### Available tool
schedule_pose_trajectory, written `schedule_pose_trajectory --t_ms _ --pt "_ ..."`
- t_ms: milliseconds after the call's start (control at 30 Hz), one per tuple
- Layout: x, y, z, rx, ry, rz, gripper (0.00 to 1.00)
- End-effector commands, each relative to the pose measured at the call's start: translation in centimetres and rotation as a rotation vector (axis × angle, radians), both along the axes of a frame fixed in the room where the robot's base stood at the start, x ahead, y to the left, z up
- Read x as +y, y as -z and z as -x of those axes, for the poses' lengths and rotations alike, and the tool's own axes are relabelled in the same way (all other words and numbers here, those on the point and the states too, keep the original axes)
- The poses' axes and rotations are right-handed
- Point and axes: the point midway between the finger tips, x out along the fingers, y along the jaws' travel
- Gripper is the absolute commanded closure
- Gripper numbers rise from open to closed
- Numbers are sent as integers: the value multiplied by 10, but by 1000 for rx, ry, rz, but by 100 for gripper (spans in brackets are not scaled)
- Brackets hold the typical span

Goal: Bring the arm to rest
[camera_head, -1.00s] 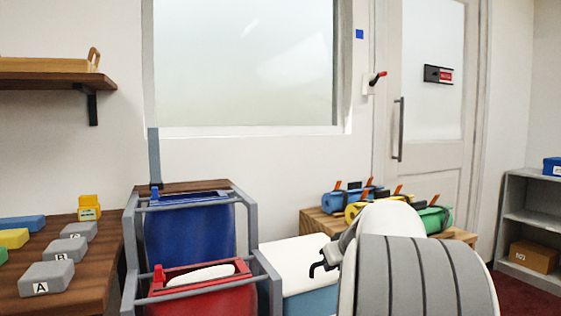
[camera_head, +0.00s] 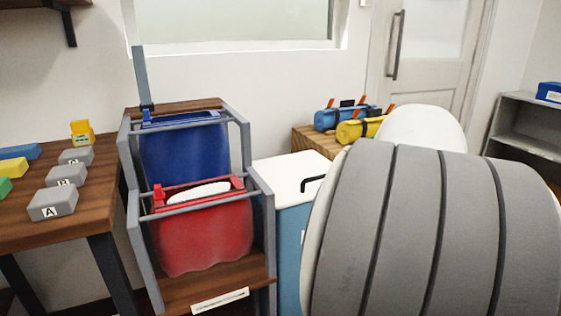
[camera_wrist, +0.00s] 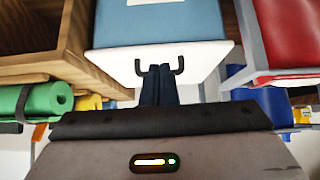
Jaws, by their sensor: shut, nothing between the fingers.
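My arm (camera_head: 430,230) fills the lower right of the head view and hides my gripper there. In the wrist view my gripper (camera_wrist: 160,72) shows as two dark fingers pressed together, with nothing between them. The fingertips overlap the black handle (camera_wrist: 180,66) of the white-lidded blue bin (camera_wrist: 160,22); I cannot tell whether they touch it. In the head view the bin's white lid (camera_head: 285,176) and its handle (camera_head: 313,183) show just left of my arm.
A rack with a blue bag (camera_head: 185,155) and a red bag (camera_head: 205,235) stands left of the bin. A wooden table (camera_head: 95,215) with grey lettered blocks is farther left. Rolls (camera_head: 360,130) lie on a wooden crate behind my arm. A grey shelf (camera_head: 520,130) stands right.

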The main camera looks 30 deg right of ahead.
Motion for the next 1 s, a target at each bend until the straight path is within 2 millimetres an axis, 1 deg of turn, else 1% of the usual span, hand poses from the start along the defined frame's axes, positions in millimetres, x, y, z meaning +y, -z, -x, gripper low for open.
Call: schedule_pose_trajectory --t_ms 200,267,333,367,467,500,600,667,700,800,1000 --pt "3 -3 -1 3 -3 -3 100" --pt "10 -9 -2 11 -7 -10 100" --pt "25 -20 -4 31 -17 -26 100" --pt "34 -25 -6 41 -24 -36 100" --pt "70 -46 -7 92 -43 -68 100" --pt "86 -54 -7 116 -49 -81 100" --pt "122 -73 -2 175 -62 -107 100" --pt "143 -83 2 211 -67 -119 100" --pt "156 -90 5 233 -71 -123 100" --pt "186 -108 16 290 -77 -130 100" --pt "238 -144 45 391 -81 -118 100"
